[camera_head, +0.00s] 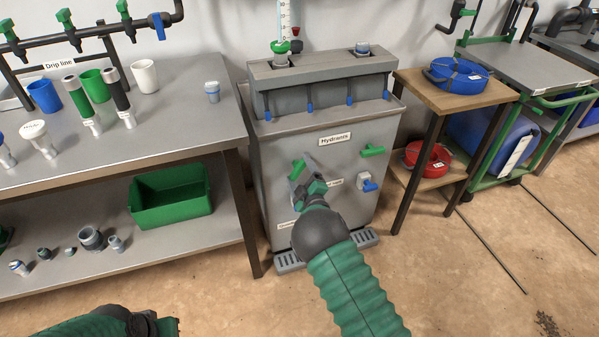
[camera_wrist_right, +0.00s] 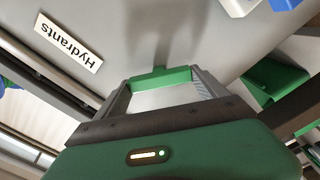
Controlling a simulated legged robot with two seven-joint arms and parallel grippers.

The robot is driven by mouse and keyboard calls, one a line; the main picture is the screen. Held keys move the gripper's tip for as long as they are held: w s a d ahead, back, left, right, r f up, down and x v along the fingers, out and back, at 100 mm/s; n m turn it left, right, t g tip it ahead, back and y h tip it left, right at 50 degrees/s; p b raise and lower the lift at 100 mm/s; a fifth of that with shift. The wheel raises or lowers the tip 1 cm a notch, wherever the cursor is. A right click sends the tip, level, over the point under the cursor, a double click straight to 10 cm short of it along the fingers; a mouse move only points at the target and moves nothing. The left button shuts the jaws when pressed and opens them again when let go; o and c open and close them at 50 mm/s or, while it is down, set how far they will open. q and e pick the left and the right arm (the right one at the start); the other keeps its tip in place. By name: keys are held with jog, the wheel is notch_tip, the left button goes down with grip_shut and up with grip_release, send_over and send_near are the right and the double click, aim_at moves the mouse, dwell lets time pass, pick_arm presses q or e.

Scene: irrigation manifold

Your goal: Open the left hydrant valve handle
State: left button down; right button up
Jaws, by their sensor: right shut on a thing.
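The hydrant cabinet (camera_head: 270,160) is a grey box with a "Hydrants" label (camera_head: 335,139) on its front. The left valve handle (camera_head: 297,169) is green, low on the left of the front, and partly hidden by my right gripper (camera_head: 308,178). In the right wrist view the green handle (camera_wrist_right: 160,77) lies between the two grey fingers of my right gripper (camera_wrist_right: 163,88), which is shut on it. My left arm shows only at the bottom left of the head view; its gripper is out of sight.
A second green handle (camera_head: 373,151) and a blue-and-white valve (camera_head: 368,183) sit on the cabinet's right side. A workbench (camera_head: 185,90) with a green bin (camera_head: 170,197) below stands left. A wooden side table (camera_head: 470,98) with hoses stands right. The floor in front is clear.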

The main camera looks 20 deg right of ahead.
jog(key=n, duration=0.4)
jog(key=shift+s+a+f, duration=0.1)
jog(key=shift+a+f, duration=0.1)
jog(key=shift+f, duration=0.15)
jog(key=shift+f+n, duration=0.1)
jog(key=shift+n, duration=1.6)
jog(key=o, duration=1.3)
